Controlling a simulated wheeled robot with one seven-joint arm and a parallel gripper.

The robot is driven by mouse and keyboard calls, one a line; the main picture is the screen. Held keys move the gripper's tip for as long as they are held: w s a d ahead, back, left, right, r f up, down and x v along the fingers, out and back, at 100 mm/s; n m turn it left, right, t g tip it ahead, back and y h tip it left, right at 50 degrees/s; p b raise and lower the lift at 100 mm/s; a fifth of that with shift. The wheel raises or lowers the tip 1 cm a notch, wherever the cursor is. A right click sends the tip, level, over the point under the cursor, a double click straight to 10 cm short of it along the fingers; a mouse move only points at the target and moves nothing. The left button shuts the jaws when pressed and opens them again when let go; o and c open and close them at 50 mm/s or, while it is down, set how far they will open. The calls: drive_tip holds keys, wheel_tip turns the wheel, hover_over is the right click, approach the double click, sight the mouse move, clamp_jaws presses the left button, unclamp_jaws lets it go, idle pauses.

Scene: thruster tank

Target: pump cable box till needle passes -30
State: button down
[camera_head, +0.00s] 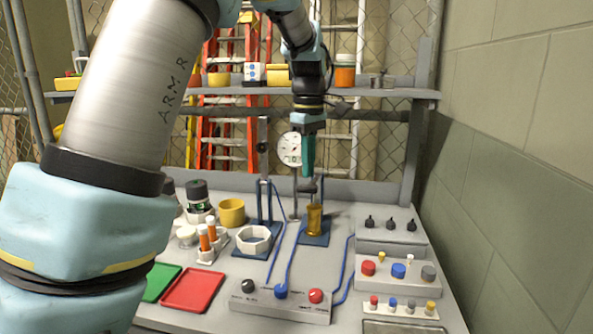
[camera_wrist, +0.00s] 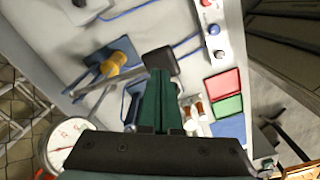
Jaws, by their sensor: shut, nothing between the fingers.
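My gripper (camera_head: 307,172) points down with its green fingers together and empty; they also show in the wrist view (camera_wrist: 158,75). A dark grip block (camera_head: 308,186) is right at the fingertips; contact cannot be told. In the wrist view this block (camera_wrist: 159,60) ends a grey lever bar (camera_wrist: 103,80). A yellow cylinder (camera_head: 314,218) stands on a blue base (camera_head: 314,239) below the gripper. A round white gauge (camera_head: 289,149) is just left of the gripper and also in the wrist view (camera_wrist: 67,142). Its needle reading is too small to tell. Which thing is the cable box is unclear.
A grey control box (camera_head: 281,304) with several knobs and blue cables is in front. Knob panels (camera_head: 397,275) are right. A shelf (camera_head: 380,92) is behind.

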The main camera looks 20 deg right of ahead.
wheel_tip(320, 180, down, 13)
drive_tip(key=b, duration=0.6)
wheel_tip(320, 180, up, 14)
drive_tip(key=p, duration=1.1)
drive_tip(key=shift+f+p, duration=0.25)
drive_tip(key=shift+p, duration=0.1)
drive_tip(key=shift+f, duration=0.15)
drive_tip(key=shift+f, duration=0.1)
wheel_tip(320, 180, down, 13)
drive_tip(key=b, duration=0.7)
wheel_tip(320, 180, up, 13)
drive_tip(key=p, duration=1)
drive_tip(key=shift+r+p, duration=0.2)
drive_tip(key=shift+p, duration=0.2)
drive_tip(key=shift+f, duration=0.1)
